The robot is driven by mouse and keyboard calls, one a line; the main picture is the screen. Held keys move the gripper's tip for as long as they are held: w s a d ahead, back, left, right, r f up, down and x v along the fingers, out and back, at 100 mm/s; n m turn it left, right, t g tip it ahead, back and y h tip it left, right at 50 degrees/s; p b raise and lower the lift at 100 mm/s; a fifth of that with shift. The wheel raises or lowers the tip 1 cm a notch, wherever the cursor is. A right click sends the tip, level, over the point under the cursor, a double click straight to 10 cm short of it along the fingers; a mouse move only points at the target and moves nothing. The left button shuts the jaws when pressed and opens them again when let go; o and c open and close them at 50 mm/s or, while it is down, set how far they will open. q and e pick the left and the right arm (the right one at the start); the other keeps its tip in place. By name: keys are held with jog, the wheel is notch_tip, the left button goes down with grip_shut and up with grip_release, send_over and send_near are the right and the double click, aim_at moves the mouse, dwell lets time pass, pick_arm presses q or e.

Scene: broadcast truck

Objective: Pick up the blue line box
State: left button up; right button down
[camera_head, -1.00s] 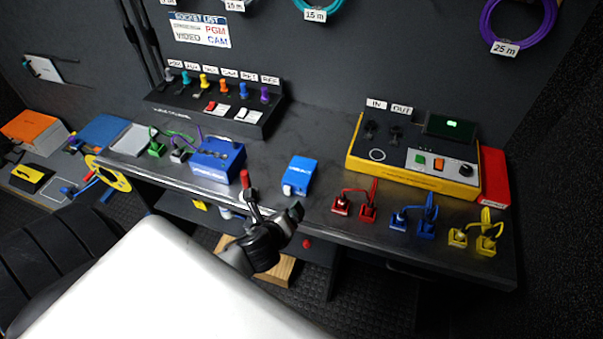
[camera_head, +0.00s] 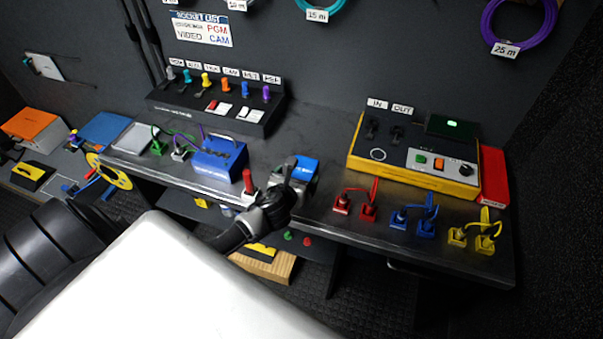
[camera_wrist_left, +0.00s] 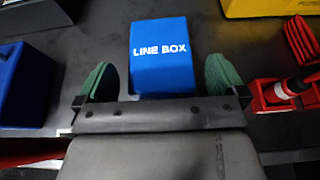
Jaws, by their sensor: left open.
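The blue line box (camera_head: 305,168) stands on the dark bench near its front edge, in the middle of the head view, partly hidden by my left gripper. In the left wrist view the line box (camera_wrist_left: 160,52) shows its white "LINE BOX" lettering. My left gripper (camera_head: 288,178) is open in front of the box. In the wrist view its two green-padded fingers (camera_wrist_left: 159,88) stand on either side of the box's near end, with a gap visible on each side. My right gripper is not in view.
A larger blue box (camera_head: 218,160) stands left of the line box. Red (camera_head: 354,205), blue (camera_head: 414,220) and yellow (camera_head: 475,236) connectors with cables stand to the right. A yellow console (camera_head: 412,162) stands behind them.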

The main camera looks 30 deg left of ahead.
aim_at(302, 175)
pick_arm(q)
jog(key=x, duration=0.2)
jog(key=shift+w+a+f, duration=0.1)
jog(key=shift+w, duration=0.25)
jog(key=shift+s, duration=0.1)
jog(key=c, duration=0.9)
jog(key=shift+c, duration=0.6)
